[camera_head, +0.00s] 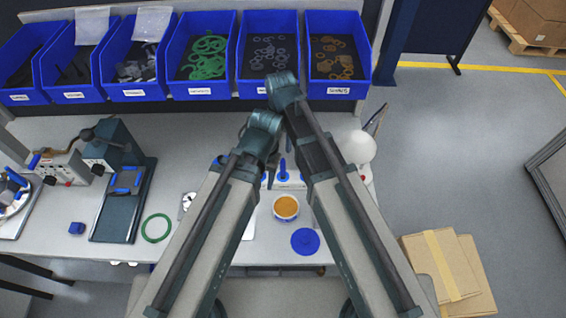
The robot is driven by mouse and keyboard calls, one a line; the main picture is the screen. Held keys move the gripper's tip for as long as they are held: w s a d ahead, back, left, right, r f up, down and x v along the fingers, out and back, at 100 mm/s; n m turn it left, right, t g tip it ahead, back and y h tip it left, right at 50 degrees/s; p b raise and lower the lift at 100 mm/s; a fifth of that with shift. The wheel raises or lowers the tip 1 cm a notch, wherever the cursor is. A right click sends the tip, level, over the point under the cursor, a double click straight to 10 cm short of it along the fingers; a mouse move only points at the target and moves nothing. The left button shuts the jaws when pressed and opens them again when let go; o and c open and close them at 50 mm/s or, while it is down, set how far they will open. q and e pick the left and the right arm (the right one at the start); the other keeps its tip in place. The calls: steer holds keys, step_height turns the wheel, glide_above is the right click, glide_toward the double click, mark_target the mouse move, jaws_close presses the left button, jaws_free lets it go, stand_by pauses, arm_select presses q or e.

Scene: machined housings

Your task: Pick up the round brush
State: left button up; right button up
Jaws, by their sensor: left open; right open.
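I cannot pick out the round brush for certain. Blue upright pieces (283,174) stand in a pale holder between my forearms, partly hidden; they are too small to tell whether one is the brush. My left gripper (265,123) is at the end of the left arm, over the back of the bench. My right gripper (283,90) is farther back, in front of the blue bins. Both are open, with no object seen in them; their fingertips are hard to make out against the wrists.
A cup with orange-brown contents (286,207) and a blue round lid (305,241) stand near the bench's front edge. A green ring (156,228) lies left. Blue bins (201,60) line the back. A white rounded object (357,148) is right. Cardboard (440,267) lies lower right.

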mark_target(283, 166)
steer(key=shift+s, duration=0.15)
steer(key=shift+f+b, duration=0.55)
step_height(283, 166, down, 8)
steer(key=b, duration=0.7)
steer(key=shift+r+b, duration=0.15)
steer(key=shift+b, duration=0.15)
steer(key=f+b, duration=0.5)
steer(key=shift+w+d+f, duration=0.1)
steer(key=shift+w+d, duration=0.15)
steer(key=shift+d, duration=0.05)
jaws_close()
